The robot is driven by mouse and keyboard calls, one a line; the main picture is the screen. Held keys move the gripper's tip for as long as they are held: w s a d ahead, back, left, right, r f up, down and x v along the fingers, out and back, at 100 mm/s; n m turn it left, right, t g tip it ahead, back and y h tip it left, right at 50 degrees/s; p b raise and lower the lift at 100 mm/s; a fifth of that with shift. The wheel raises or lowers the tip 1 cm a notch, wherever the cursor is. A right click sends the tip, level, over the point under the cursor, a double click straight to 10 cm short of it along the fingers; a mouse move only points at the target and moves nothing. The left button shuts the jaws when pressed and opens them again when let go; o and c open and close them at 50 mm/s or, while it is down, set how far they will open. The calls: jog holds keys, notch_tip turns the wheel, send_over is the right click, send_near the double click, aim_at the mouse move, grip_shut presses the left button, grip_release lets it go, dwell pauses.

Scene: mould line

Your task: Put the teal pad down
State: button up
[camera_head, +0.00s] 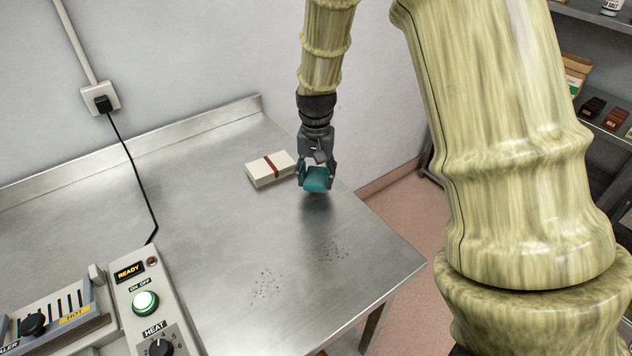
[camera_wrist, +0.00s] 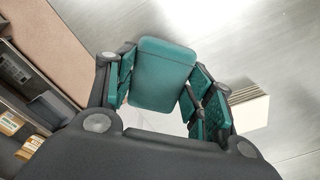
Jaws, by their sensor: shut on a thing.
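The teal pad (camera_head: 316,180) is held between the fingers of my gripper (camera_head: 316,174), over the right part of the steel table (camera_head: 215,225). In the wrist view the pad (camera_wrist: 162,75) is a rounded teal block between the two fingers of my gripper (camera_wrist: 165,95), whose inner faces are also teal. A shadow lies on the table below the pad, so it appears to be above the surface. The exact height is hard to tell.
A white box with a red-brown band (camera_head: 271,169) lies just left of my gripper. Dark crumbs (camera_head: 267,284) are scattered nearer the front. A sealer with a lit READY panel (camera_head: 130,270) stands at front left. A shelf (camera_head: 600,125) is at right. The table's middle is clear.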

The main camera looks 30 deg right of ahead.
aim_at(316, 177)
jog(key=shift+f+p, duration=0.45)
jog(key=shift+f, duration=1.1)
jog(key=o, duration=1.1)
jog(key=shift+f, duration=0.15)
jog(key=shift+c, duration=0.2)
notch_tip(316, 177, up, 12)
jog(key=shift+r+b, duration=0.2)
jog(key=shift+b, duration=1.05)
